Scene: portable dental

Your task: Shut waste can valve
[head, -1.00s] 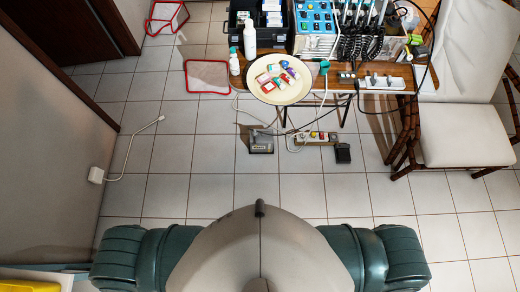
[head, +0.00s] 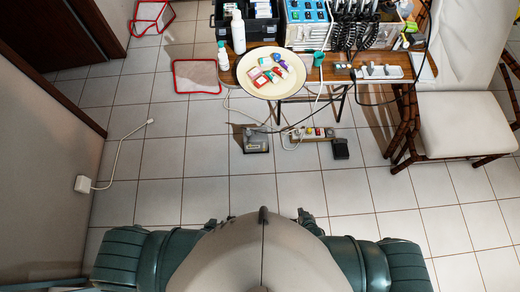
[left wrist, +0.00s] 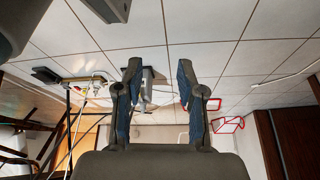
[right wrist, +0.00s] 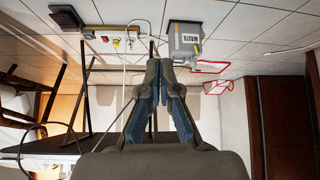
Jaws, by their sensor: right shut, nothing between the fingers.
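The waste can (head: 256,140) is a small grey box on the tiled floor ahead of me in the head view. In the right wrist view the can (right wrist: 184,36) shows a white WASTE label and yellow marks, just beyond my fingers. In the left wrist view the can (left wrist: 147,84) is partly hidden by a finger. I cannot make out its valve's state. My left gripper (left wrist: 159,66) is open and empty. My right gripper (right wrist: 159,64) is shut and empty. In the head view dark tips of my left gripper (head: 212,224) and right gripper (head: 309,219) show beside my body.
A power strip (head: 312,133) with cables and a black box (head: 340,148) lie right of the can. Behind stands a table (head: 340,68) with a round tray (head: 244,76) and equipment. A chair (head: 465,124) is at right, a wall socket (head: 83,184) at left. Floor before the can is clear.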

